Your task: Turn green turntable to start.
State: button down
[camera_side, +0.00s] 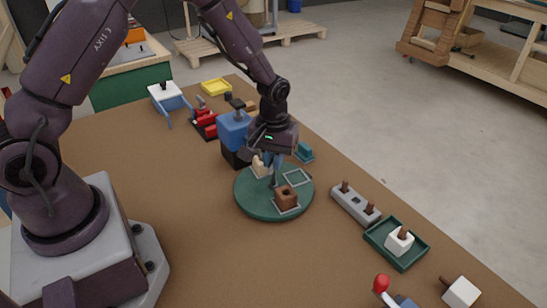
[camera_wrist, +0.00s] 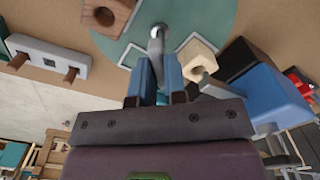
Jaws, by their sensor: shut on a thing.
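The green turntable (camera_side: 248,205) is a flat round disc on the brown table in the side view. Part of it also shows in the wrist view (camera_wrist: 212,18). My gripper (camera_side: 274,184) is above the disc, its fingers pointing down near the middle. In the wrist view, its blue fingers are shut on a grey upright post (camera_wrist: 157,36) that stands on the turntable. A brown block with a hole (camera_side: 287,197) sits in a pale square outline near the front right. A cream block (camera_wrist: 197,62) is near the opposite edge, partly hidden by my gripper in the side view.
A blue machine (camera_side: 233,130) stands close behind the turntable. A grey peg block (camera_side: 354,204) and a green tray (camera_side: 388,258) holding a white block (camera_side: 399,241) lie to the right. A red-knobbed lever (camera_side: 381,284) is at the front. Table left of the turntable is clear.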

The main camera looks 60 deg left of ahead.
jog(key=shift+m, duration=4.1)
jog(key=shift+r+m, duration=0.1)
jog(key=shift+m, duration=4)
jog(key=c, duration=1.2)
grip_release()
jog(key=shift+o, duration=0.2)
